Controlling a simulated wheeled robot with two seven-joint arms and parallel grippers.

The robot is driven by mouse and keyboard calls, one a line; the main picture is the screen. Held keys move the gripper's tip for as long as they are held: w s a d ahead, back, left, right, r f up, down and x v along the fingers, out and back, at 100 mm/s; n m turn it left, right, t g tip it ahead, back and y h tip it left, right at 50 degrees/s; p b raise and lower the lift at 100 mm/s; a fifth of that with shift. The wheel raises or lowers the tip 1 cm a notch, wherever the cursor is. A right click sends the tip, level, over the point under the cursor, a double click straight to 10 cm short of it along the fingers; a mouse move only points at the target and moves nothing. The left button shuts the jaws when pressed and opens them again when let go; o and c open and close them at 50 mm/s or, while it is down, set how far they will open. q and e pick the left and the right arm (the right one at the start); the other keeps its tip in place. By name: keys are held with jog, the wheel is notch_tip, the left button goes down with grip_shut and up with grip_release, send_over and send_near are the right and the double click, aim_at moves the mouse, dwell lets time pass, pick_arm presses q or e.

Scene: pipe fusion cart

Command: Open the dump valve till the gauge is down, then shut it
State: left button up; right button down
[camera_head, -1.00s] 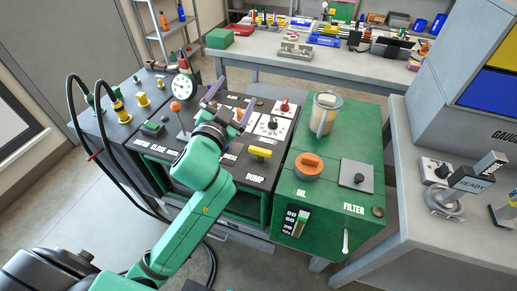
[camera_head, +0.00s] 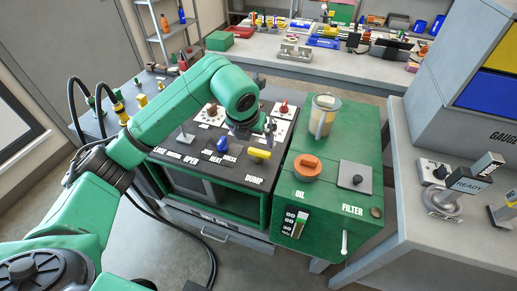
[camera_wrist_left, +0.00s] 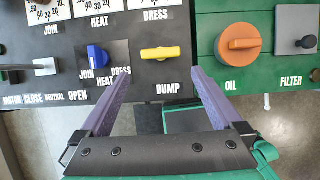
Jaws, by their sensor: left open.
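The dump valve's yellow handle (camera_head: 260,154) is on the dark panel above the DUMP label. In the left wrist view the yellow handle (camera_wrist_left: 160,53) lies crosswise, pointing left to right. My left gripper (camera_wrist_left: 161,72) is open, its two purple fingers spread to either side of the handle's line, tips slightly nearer the camera's lower edge than the handle. It holds nothing. In the head view the left gripper (camera_head: 268,128) hangs over the panel just behind the handle, partly hidden by its own wrist. No pressure gauge face is visible now; my arm covers that area.
A blue selector knob (camera_wrist_left: 97,57) stands left of the yellow handle, close to the left finger. The green unit at right bears an orange OIL cap (camera_head: 307,167) and a clear cup (camera_head: 324,115). A lever (camera_head: 185,137) stands at the panel's left.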

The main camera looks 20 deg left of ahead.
aim_at(259, 152)
pick_arm(q)
jog(key=p+x, duration=0.1)
jog(key=x, duration=0.8)
jog(key=shift+w+f, duration=0.1)
jog(key=shift+f, duration=0.3)
jog(key=c, duration=1)
